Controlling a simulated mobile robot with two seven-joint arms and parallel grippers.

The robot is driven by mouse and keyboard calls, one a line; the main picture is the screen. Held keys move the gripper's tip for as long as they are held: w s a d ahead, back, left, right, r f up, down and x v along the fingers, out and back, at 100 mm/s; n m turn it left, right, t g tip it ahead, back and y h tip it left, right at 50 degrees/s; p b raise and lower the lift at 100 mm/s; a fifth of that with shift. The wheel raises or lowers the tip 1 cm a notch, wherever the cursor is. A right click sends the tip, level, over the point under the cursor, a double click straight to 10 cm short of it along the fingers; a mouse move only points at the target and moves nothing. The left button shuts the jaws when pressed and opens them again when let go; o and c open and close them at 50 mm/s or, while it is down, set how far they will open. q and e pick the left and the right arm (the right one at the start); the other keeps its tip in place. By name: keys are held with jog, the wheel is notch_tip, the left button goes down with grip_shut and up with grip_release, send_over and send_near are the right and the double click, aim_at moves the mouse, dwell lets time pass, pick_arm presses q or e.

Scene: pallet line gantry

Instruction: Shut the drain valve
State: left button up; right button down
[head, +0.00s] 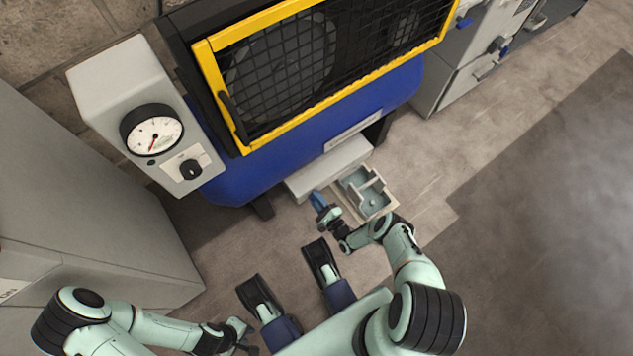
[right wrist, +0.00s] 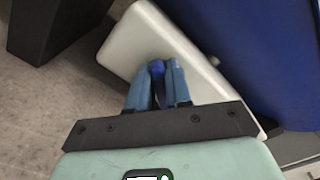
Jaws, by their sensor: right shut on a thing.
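The drain valve shows as a dark blue handle (right wrist: 157,70) against a pale grey block (right wrist: 150,30) in the right wrist view. My right gripper (right wrist: 158,82) is shut on this handle, with one blue-grey finger on each side. The fingers hide part of the handle, so I cannot tell how far it is turned. In the head view my right gripper (head: 318,200) is at the front of the pale block (head: 328,168) under the blue tank. My left gripper (head: 243,337) is low at the bottom of the head view, away from the valve; its jaw state is unclear.
The blue compressor tank (head: 240,180) with its yellow-framed guard (head: 228,100) stands above the block. A pale open tray (head: 388,206) with dividers lies right of my right gripper. A gauge panel (head: 120,85) is at left. The floor at right is clear.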

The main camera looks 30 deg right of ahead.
jog(key=n, duration=0.3)
jog(key=shift+f+n, duration=0.1)
jog(key=shift+n, duration=0.2)
jog(key=shift+f+n, duration=0.1)
jog(key=shift+n, duration=1.7)
jog(key=c, duration=1.1)
grip_release()
jog(key=shift+s, duration=0.1)
pick_arm(q)
jog(key=w+r+t+p, duration=0.1)
jog(key=w+r+p, duration=0.1)
jog(key=w, duration=0.3)
jog(key=shift+w+d+r+t+p, duration=0.15)
jog(key=shift+d+r+t+p, duration=0.2)
jog(key=shift+r+t+p, duration=0.05)
pick_arm(e)
jog(key=s, duration=0.9)
jog(key=s+d, duration=0.1)
jog(key=s, duration=0.3)
jog(key=shift+s, duration=0.15)
